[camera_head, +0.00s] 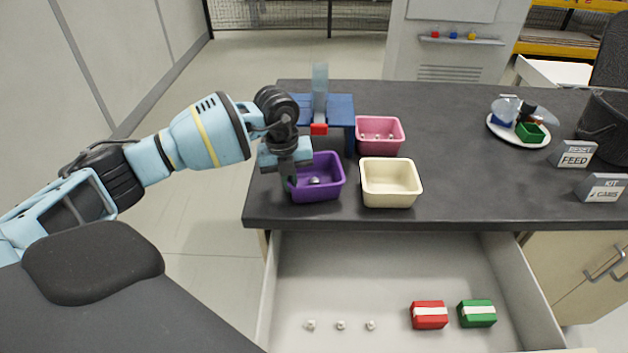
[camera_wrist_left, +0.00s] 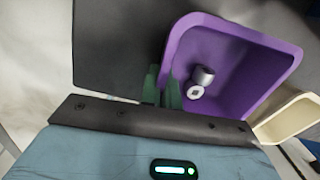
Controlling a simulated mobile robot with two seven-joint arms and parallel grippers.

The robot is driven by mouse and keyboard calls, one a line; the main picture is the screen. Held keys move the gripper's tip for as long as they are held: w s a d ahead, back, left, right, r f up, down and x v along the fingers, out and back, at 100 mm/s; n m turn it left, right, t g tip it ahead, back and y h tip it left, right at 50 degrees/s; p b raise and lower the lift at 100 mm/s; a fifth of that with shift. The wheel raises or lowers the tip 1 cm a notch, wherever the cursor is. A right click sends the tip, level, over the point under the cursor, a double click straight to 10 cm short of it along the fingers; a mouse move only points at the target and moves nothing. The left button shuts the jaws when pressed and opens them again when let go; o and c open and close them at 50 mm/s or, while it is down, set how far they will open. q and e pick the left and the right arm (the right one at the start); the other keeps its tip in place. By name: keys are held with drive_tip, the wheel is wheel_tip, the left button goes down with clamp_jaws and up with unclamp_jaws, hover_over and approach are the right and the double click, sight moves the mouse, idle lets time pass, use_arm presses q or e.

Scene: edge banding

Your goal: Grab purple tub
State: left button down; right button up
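The purple tub (camera_head: 327,188) stands upright on the dark table near its front left edge. It also fills much of the left wrist view (camera_wrist_left: 265,62), with small metal parts (camera_wrist_left: 203,77) inside. My left gripper (camera_head: 289,182) points down at the tub's left wall. In the left wrist view its two green fingers (camera_wrist_left: 162,88) are close together on either side of that wall, one outside and one inside, and look shut on it. The fingertips are partly hidden by the wall. My right gripper is not in view.
A cream tub (camera_head: 391,188) stands close right of the purple one, a pink tub (camera_head: 380,146) behind. A blue stand (camera_head: 340,108) is just behind my gripper. The open drawer (camera_head: 400,270) below holds red and green boxes. The table's middle is clear.

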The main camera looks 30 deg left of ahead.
use_arm(q)
drive_tip(key=shift+r, duration=0.1)
drive_tip(key=shift+r, duration=1.4)
drive_tip(key=shift+s+r, duration=0.1)
drive_tip(key=shift+r, duration=0.2)
drive_tip(key=s+d+r, duration=0.1)
drive_tip(key=s+d, duration=0.3)
drive_tip(key=s, duration=1.1)
drive_tip(key=shift+s+r, duration=0.15)
drive_tip(key=shift+r, duration=0.05)
